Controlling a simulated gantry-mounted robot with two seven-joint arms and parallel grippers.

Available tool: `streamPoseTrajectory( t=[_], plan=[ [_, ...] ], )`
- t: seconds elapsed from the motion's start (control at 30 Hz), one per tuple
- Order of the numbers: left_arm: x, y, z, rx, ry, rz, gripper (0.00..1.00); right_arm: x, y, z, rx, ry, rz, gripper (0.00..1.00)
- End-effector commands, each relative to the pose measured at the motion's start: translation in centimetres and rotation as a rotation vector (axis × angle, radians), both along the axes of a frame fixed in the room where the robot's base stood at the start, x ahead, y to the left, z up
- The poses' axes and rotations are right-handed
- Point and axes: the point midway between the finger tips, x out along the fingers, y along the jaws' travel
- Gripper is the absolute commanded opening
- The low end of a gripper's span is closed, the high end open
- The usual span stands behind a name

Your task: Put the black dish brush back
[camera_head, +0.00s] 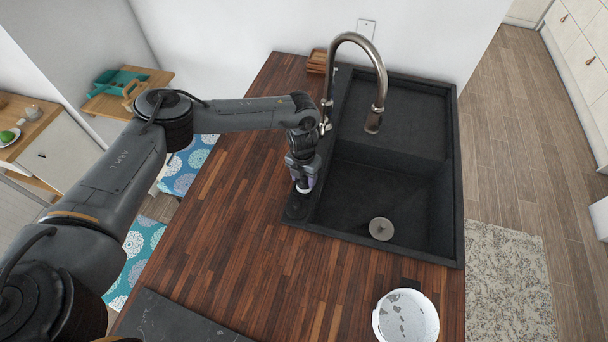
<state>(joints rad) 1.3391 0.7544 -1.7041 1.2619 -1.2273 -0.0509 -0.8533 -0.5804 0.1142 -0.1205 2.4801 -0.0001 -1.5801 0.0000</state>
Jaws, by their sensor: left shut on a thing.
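My left gripper (304,184) points down at the left rim of the black sink (440,215), near its front left corner. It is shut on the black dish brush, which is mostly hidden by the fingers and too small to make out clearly. A dark round shape (296,208) shows on the sink rim just below the fingertips. I cannot tell whether it is part of the brush or a separate holder, nor whether the two touch. My right gripper is not in view.
A tall curved faucet (372,122) stands behind my left gripper. A small wooden item (317,61) is at the back wall. A white round container (405,317) and a dark slab (170,320) are at the front. The wooden counter (240,240) left of the sink is clear.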

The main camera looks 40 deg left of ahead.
Motion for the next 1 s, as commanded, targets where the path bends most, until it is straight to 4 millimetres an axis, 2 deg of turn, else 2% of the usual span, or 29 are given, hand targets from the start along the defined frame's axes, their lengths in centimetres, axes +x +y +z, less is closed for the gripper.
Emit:
streamPoseTrajectory(
  t=[0.4,0.43,0.57,0.6,1.0],
  plan=[
    [0.02,-0.04,-0.56,0.0,0.0,0.0,0.27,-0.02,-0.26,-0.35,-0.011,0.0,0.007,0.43],
    [0.04,-0.04,-0.46,-0.001,-0.001,0.0,0.55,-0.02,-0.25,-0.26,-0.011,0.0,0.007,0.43],
    [0.03,-0.04,-0.41,0.0,-0.001,0.0,0.74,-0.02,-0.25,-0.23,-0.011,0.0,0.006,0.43],
    [0.03,-0.04,-0.41,0.0,-0.001,0.0,0.77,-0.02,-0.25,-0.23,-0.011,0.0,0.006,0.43],
    [0.07,-0.01,0.16,-0.001,-0.002,0.0,0.77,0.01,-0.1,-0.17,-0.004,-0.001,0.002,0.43]
  ],
)
